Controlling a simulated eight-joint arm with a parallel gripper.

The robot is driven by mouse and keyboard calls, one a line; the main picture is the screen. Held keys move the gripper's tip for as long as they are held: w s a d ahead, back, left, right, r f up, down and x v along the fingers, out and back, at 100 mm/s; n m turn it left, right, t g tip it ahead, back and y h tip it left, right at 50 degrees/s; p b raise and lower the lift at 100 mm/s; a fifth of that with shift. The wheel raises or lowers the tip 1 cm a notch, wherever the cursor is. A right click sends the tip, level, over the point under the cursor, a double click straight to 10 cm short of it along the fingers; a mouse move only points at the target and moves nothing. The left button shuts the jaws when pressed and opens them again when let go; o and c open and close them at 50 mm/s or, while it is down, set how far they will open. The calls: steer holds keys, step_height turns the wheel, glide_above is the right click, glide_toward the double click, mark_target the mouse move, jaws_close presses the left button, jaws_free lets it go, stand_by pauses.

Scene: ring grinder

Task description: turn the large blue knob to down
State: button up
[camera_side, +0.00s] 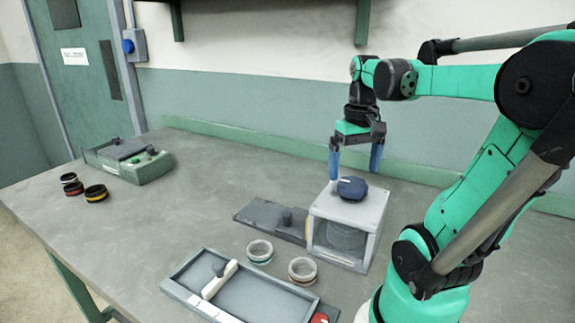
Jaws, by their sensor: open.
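The large blue knob (352,187) sits on top of a white box-shaped machine (376,214) with an open or clear front. A small white mark shows on the knob's upper left side. My gripper (355,172) points straight down over the knob, with one blue finger to the left and one to the right of it. The fingers are wide open and nothing is between them. The fingertips look level with or a little above the knob's top; I cannot tell whether they touch anything.
A grey plate with a block (268,214) adjoins the machine's left side. Two pale rings (260,251) lie in front, beside a grey tray with a slider (240,290) and a red button (319,318). A green-grey device (128,160) and dark rings (95,193) are at far left. Mid-table is clear.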

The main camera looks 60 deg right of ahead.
mark_target(353, 182)
steer(key=shift+f, duration=1.55)
steer(key=c, duration=1.2)
steer(key=shift+m, duration=0.3)
steer(key=o, duration=1.2)
steer(key=shift+r, duration=0.1)
steer(key=shift+r, duration=2.75)
steer(key=shift+w, duration=0.1)
